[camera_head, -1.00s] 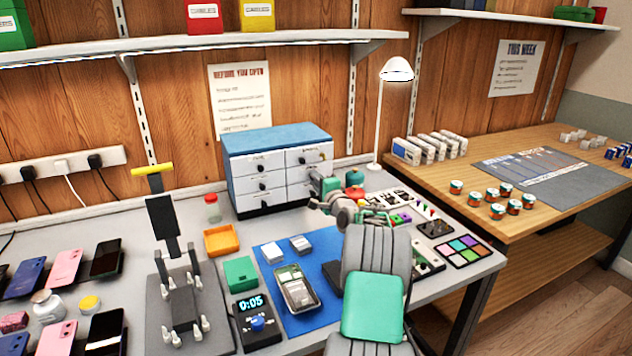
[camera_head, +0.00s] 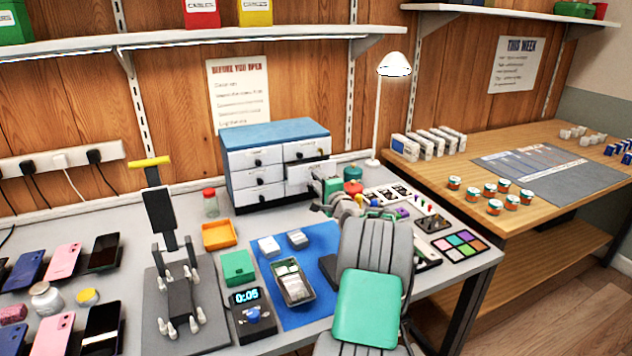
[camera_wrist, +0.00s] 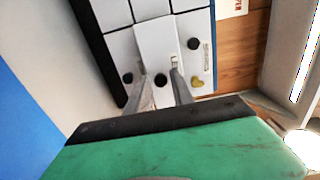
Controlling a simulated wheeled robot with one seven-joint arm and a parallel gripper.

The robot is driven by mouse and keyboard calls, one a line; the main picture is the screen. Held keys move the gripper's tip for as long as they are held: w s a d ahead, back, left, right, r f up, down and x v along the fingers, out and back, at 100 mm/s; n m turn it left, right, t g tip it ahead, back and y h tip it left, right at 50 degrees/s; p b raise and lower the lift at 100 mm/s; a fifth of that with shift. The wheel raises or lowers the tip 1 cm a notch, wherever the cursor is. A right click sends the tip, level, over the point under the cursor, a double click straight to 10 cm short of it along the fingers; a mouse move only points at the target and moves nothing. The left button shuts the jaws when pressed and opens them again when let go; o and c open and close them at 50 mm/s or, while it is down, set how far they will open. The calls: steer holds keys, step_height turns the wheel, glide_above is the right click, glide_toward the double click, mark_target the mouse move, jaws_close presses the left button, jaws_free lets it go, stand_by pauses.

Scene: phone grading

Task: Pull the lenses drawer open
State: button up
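The drawer cabinet (camera_head: 228,190) has a blue top and several white drawers with black knobs. Its middle right drawer (camera_head: 299,180) stands partly pulled out, its front ahead of its neighbours; it also shows in the wrist view (camera_wrist: 157,42). I cannot read its label. My gripper (camera_head: 318,186) is in front of this drawer. In the wrist view, my gripper's two fingers (camera_wrist: 160,78) lie on either side of a black knob (camera_wrist: 161,80) and appear closed on it.
A red-capped jar (camera_head: 211,204) and an orange tray (camera_head: 219,235) stand left of the cabinet. A blue mat (camera_head: 312,314) with small boxes lies in front. A white lamp (camera_head: 377,110) stands at the right. Small parts crowd the bench right of my gripper.

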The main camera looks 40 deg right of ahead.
steer(key=shift+o, duration=1)
steer(key=shift+d, duration=0.1)
steer(key=v, duration=0.8)
steer(key=shift+w, duration=0.1)
